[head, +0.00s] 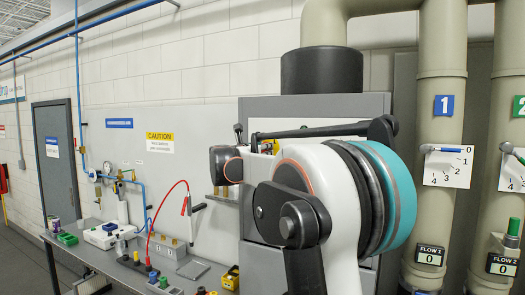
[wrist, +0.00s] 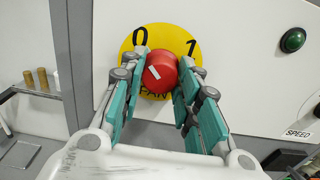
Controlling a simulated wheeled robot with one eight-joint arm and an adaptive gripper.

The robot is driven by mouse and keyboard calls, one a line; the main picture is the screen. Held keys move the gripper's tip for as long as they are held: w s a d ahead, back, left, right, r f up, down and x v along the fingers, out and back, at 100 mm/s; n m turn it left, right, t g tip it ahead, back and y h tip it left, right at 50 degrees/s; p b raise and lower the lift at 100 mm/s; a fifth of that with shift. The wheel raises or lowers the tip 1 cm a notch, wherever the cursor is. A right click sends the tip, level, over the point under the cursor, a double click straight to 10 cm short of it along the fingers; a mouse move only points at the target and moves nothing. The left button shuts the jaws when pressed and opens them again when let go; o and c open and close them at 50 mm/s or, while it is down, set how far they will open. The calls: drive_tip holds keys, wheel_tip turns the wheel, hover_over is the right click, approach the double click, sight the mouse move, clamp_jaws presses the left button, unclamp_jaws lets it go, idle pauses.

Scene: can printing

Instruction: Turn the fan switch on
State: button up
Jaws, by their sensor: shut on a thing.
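The fan switch is a red round knob (wrist: 159,73) with a short white mark on its face. The mark lies left of the knob's middle and slants toward the 0 side. The knob sits on a yellow disc (wrist: 165,39) marked 0 at left, 1 at right and FAN below, partly covered. My gripper (wrist: 164,60) has its teal-padded fingers on both sides of the knob, shut on it. In the head view my arm hides the switch and the fingers.
A green round button (wrist: 293,40) is on the panel to the right, above a SPEED label (wrist: 299,133). In the head view, a workbench (head: 105,258) with tools runs along the left wall. Large pipes (head: 441,110) with numbered gauges stand at the right.

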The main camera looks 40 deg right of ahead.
drive_tip(key=shift+m+b, duration=0.9)
drive_tip(key=shift+m, duration=8)
drive_tip(key=o, duration=1.1)
